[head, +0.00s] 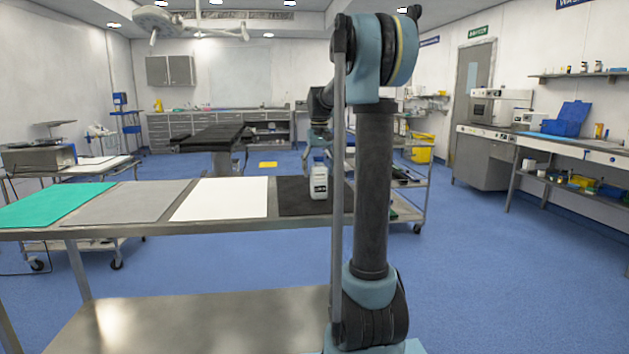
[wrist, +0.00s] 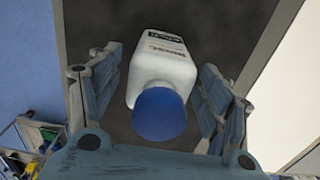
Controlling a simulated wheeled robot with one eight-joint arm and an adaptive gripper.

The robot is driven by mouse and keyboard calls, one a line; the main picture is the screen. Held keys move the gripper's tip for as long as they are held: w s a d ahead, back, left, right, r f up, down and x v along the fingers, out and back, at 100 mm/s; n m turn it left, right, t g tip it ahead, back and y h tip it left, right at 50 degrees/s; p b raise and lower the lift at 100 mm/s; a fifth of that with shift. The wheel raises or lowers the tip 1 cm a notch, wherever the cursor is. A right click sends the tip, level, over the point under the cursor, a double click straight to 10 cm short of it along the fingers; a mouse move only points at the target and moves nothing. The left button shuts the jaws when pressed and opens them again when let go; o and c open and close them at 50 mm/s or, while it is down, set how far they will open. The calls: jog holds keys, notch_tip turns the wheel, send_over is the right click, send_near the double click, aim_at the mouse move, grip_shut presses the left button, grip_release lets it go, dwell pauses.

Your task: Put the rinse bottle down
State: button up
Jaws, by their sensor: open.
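The rinse bottle is white with a dark label and stands upright on the black mat in the head view (head: 319,180). The black mat (head: 293,203) lies on the metal table, right of the white mat. In the wrist view the bottle (wrist: 165,72) shows its blue cap towards me, between the two fingers of my gripper (wrist: 158,95). The fingers are open, with a gap visible on each side of the bottle.
The metal table also bears a white mat (head: 222,199), a grey mat (head: 127,203) and a green mat (head: 48,206), all bare. My arm hides the table's right end in the head view. A wheeled cart (head: 405,180) stands behind on the right.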

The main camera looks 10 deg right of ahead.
aim_at(319, 156)
notch_tip(319, 156, up, 9)
jog(key=shift+f, duration=0.1)
